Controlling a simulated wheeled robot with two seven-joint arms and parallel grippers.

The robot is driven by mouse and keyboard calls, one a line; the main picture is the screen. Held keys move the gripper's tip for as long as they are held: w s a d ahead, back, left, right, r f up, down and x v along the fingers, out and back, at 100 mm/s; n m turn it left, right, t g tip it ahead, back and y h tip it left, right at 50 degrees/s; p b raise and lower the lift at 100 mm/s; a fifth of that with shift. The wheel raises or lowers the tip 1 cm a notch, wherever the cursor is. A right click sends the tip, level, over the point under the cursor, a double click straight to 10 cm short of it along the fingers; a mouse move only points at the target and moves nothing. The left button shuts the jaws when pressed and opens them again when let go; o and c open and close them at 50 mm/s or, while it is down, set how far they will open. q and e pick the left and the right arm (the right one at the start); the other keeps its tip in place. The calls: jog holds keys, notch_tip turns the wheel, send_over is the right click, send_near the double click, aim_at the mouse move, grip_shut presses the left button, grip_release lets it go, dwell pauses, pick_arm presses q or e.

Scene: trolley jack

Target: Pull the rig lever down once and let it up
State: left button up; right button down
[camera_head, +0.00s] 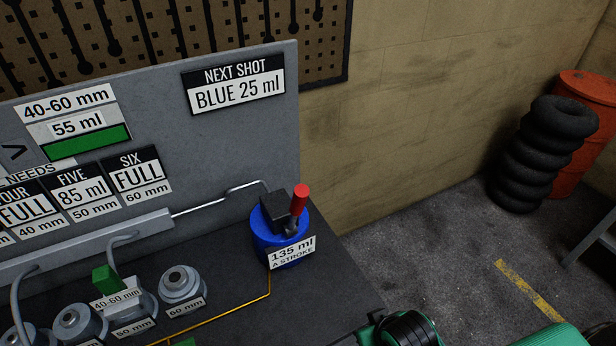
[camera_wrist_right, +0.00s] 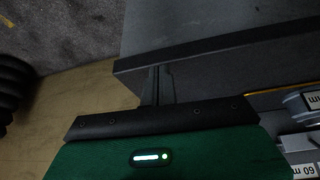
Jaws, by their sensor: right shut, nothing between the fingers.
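The rig lever (camera_head: 299,201) has a red grip and stands up, tilted slightly right, at a black block (camera_head: 275,209). The block sits on a blue cylinder (camera_head: 267,242) at the right end of the dark bench. A label on the cylinder (camera_head: 292,252) reads 135 ml a stroke. My right gripper (camera_wrist_right: 163,75) is shut and empty in the right wrist view, near the bench edge. The lever is not visible in that view. In the head view only green and black parts of my arm show at the bottom, right of the cylinder. My left gripper is out of view.
Several grey round fittings (camera_head: 180,284) with labels and hoses stand on the bench left of the cylinder. A grey panel (camera_head: 240,140) with signs rises behind. Tyres (camera_head: 545,150) and an orange drum (camera_head: 590,110) stand on the floor at right. Bench space before the cylinder is clear.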

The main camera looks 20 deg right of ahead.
aim_at(296, 213)
jog(key=w+a+r+m+t+y, duration=0.2)
jog(key=w+r+t+y, duration=0.4)
jog(key=w, duration=0.5)
jog(key=w+a+r+m+t+y, duration=0.15)
jog(key=w+r+t, duration=0.25)
jog(key=w+r, duration=0.55)
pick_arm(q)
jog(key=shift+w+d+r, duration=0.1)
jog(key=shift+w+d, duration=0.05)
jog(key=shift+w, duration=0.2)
pick_arm(e)
jog(key=d+r+n+g+y, duration=0.2)
jog(key=d+r+g+y, duration=0.2)
jog(key=r+g+y, duration=0.5)
notch_tip(296, 213, up, 2)
jog(key=shift+w+r+y, duration=0.1)
jog(key=shift+w+y, duration=0.2)
jog(key=shift+y, duration=0.85)
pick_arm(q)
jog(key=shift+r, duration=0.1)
pick_arm(e)
jog(key=shift+a+n, duration=0.1)
jog(key=shift+n, duration=0.15)
pick_arm(q)
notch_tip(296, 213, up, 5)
jog(key=p, duration=0.5)
pick_arm(e)
jog(key=a, duration=0.9)
jog(key=shift+s+a+r, duration=0.15)
jog(key=shift+s, duration=0.2)
